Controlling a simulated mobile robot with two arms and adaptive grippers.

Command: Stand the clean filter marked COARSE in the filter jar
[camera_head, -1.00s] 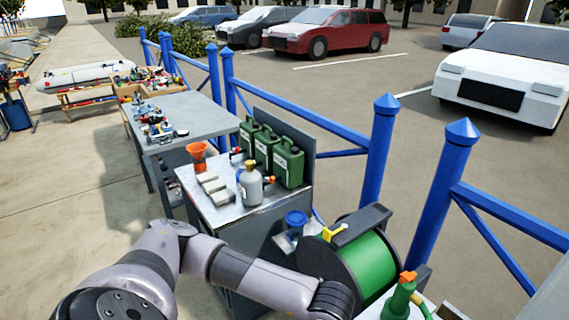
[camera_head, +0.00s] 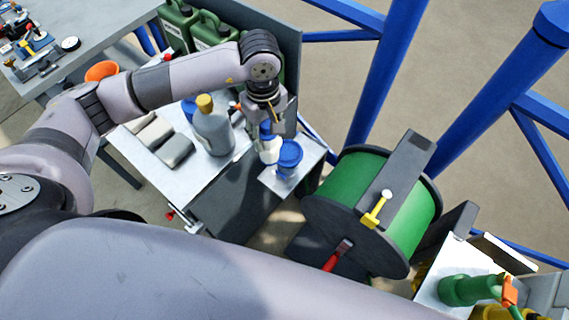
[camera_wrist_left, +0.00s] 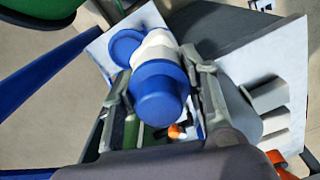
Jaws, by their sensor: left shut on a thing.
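My left gripper (camera_head: 268,128) is shut on a filter (camera_head: 270,154) with a white body and a blue end cap. In the left wrist view the blue cap (camera_wrist_left: 158,92) sits between the two fingers (camera_wrist_left: 160,76), with the white part beyond it. A blue round jar (camera_head: 289,158) stands on a small white shelf just right of the filter in the head view; it shows as a blue disc (camera_wrist_left: 126,46) in the wrist view. From these views I cannot tell whether filter and jar touch. No COARSE marking is readable. My right gripper is out of view.
On the bench (camera_head: 190,182) stand a grey bottle with a yellow cap (camera_head: 212,128) and several pale blocks (camera_head: 174,150). Green canisters (camera_head: 212,32) stand behind. A green hose reel (camera_head: 372,205) is close to the right of the shelf. Blue railings rise behind.

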